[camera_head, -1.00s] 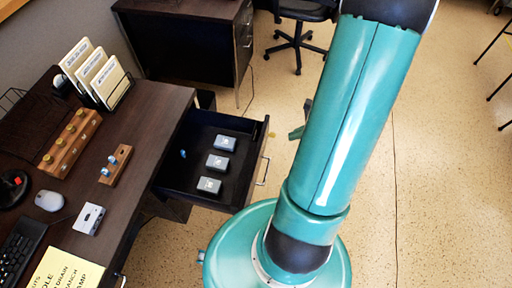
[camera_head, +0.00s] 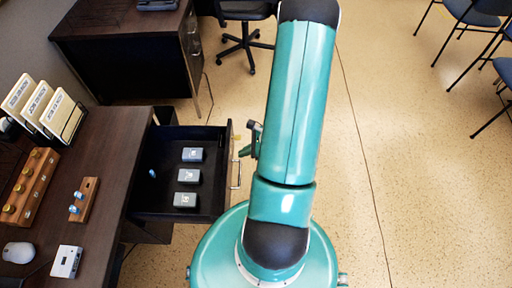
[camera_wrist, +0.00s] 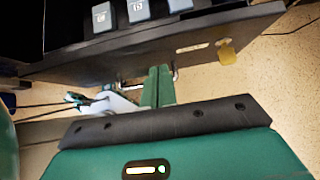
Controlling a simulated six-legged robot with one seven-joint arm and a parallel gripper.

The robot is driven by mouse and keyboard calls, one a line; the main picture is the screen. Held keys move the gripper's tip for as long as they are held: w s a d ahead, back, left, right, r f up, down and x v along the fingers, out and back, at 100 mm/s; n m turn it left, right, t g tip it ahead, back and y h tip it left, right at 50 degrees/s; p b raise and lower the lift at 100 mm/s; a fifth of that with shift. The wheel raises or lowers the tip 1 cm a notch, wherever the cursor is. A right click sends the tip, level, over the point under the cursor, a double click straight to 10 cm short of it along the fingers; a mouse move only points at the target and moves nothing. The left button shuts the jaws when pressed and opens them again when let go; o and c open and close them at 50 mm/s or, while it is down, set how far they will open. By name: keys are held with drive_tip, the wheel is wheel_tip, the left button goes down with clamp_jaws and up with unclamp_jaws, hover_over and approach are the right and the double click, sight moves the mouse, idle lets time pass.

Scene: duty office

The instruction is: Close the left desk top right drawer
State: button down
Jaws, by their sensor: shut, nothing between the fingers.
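The top right drawer of the left desk (camera_head: 152,196) is pulled out, with a dark interior and a metal bar handle (camera_head: 236,175) on its front. Three small grey boxes (camera_head: 187,177) and a small blue item lie in it. My gripper (camera_head: 252,140) is just outside the drawer front near its far end, partly hidden by my arm. In the wrist view, my shut, empty green fingers (camera_wrist: 158,88) point at the drawer front (camera_wrist: 185,46), close to the handle (camera_wrist: 176,74). I cannot tell whether they touch it.
The desktop (camera_head: 105,150) holds file holders (camera_head: 42,108), wooden peg blocks, a mouse (camera_head: 18,252) and a small white device (camera_head: 66,261). A second desk (camera_head: 125,50) and an office chair (camera_head: 245,35) stand behind. Blue chairs (camera_head: 474,12) are at far right. The floor between is clear.

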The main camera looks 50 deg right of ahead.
drive_tip(key=shift+w+a, duration=0.9)
drive_tip(key=shift+w, duration=0.1)
